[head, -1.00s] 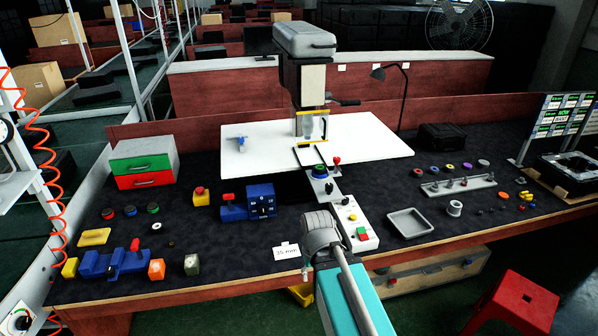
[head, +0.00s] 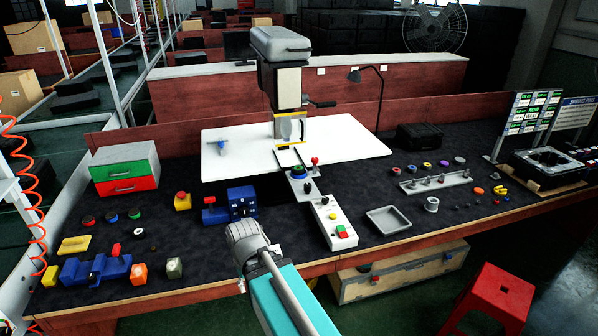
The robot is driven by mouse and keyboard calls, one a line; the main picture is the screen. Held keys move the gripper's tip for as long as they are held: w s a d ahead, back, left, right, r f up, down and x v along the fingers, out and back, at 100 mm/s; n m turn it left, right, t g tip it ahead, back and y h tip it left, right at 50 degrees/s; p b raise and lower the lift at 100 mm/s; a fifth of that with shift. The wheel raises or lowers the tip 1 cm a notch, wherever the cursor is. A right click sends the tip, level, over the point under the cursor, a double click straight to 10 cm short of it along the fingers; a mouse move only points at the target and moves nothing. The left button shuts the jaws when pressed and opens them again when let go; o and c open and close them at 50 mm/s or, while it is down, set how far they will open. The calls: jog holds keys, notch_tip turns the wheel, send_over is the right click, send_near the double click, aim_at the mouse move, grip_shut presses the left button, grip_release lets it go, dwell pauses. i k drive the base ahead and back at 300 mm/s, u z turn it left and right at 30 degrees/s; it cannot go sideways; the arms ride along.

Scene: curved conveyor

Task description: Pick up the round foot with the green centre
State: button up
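The round foot with the green centre (head: 134,213) is a small black disc lying on the dark mat at the left of the bench. It is the rightmost of a row of three similar feet. The one with the blue centre (head: 111,217) is beside it, and the one with the red centre (head: 88,221) is at the far left of the row. My arm reaches in from the bottom centre, its grey end (head: 246,240) over the bench's front part, well to the right of the green-centred foot. My gripper's fingers cannot be made out.
A blue vise (head: 95,270) and a yellow block (head: 75,245) lie in front of the feet. A blue device (head: 242,202) and a red-topped yellow button box (head: 182,201) stand between feet and arm. A green-and-red drawer box (head: 125,168) stands behind.

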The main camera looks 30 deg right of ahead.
aim_at(297, 172)
jog(key=u, duration=0.1)
jog(key=i, duration=1)
jog(key=z, duration=0.05)
